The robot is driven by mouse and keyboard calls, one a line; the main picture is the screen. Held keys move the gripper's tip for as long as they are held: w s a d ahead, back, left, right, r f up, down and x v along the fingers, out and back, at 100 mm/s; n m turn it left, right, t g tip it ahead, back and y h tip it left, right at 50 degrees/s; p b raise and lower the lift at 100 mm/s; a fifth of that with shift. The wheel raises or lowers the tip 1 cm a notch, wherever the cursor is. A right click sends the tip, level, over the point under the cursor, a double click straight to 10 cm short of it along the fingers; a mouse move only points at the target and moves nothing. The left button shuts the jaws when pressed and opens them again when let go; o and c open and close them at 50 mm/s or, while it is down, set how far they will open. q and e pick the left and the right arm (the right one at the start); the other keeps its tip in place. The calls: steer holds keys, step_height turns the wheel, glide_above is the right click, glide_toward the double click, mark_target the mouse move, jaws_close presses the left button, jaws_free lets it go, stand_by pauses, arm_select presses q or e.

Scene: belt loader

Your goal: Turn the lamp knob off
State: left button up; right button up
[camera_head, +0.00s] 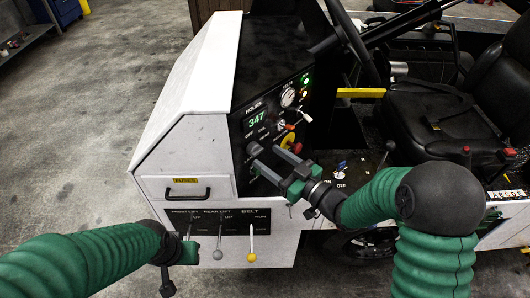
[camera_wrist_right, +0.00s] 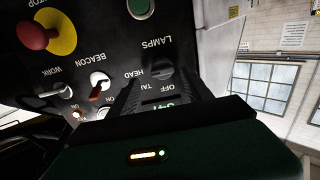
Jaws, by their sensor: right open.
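The lamp knob (camera_head: 254,149) is a small grey rotary knob on the black control panel (camera_head: 238,118). In the right wrist view the knob (camera_wrist_right: 157,71) shows upside down, beside the labels LAMPS, HEAD, TAIL and OFF. Its exact pointing is hard to read. My right gripper (camera_head: 267,158) is open in front of the panel, its fingers reaching toward the knob. In the wrist view the right gripper (camera_wrist_right: 161,84) has one finger on each side of the knob; contact cannot be told. My left gripper (camera_head: 168,281) hangs low at the left, its jaws unclear.
A red and yellow stop button (camera_head: 289,141), BEACON switch (camera_wrist_right: 98,80) and WORK switch (camera_wrist_right: 62,90) sit near the knob. Below are lift and belt levers (camera_head: 218,240) and a drawer handle (camera_head: 187,194). A seat (camera_head: 430,110) stands at the right. Floor at the left is clear.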

mark_target(258, 153)
steer(key=shift+s+a+x, duration=0.1)
steer(key=shift+x, duration=0.7)
steer(key=shift+s+a+x, duration=0.1)
steer(key=shift+a+x, duration=0.05)
steer(key=shift+x, duration=0.65)
steer(key=shift+s+d, duration=0.1)
steer(key=shift+d, duration=0.15)
steer(key=c, duration=0.6)
jaws_close()
